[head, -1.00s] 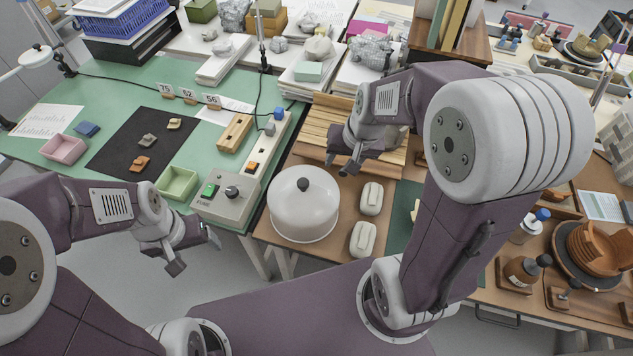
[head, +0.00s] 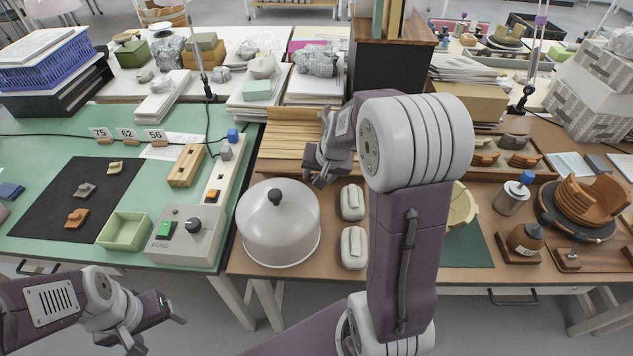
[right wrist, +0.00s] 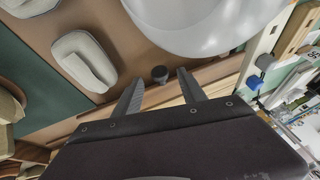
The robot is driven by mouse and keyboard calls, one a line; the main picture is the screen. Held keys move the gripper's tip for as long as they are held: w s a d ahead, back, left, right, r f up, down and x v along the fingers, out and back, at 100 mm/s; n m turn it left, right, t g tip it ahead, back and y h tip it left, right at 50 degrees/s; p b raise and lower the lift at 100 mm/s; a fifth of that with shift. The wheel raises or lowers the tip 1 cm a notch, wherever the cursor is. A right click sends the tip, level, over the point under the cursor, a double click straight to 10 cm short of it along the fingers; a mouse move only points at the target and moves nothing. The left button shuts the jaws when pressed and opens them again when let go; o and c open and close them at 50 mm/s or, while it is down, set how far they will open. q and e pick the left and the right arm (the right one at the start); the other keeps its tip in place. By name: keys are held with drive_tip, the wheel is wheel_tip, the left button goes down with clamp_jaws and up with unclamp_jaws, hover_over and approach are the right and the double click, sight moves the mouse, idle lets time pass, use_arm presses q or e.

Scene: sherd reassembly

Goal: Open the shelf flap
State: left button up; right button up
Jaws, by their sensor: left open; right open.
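A slatted wooden panel (head: 284,140), which looks like the shelf flap, lies at the back of the brown table behind the white dome cover. My right gripper (head: 317,178) hangs over its right part and hides some of it. My left gripper (head: 157,328) is open and empty, low in front of the green table.
The white dome cover (head: 278,225) stands close in front of the panel; it also shows in the right wrist view (right wrist: 190,22). Two pale oblong blocks (head: 352,202) lie beside it. A dark cabinet (head: 390,68) stands behind. A control box (head: 186,238) is on the green table.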

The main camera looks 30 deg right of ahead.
drive_tip(key=x, duration=0.2)
drive_tip(key=shift+w+f, duration=0.1)
drive_tip(key=shift+f, duration=0.2)
clamp_jaws()
idle(1.2)
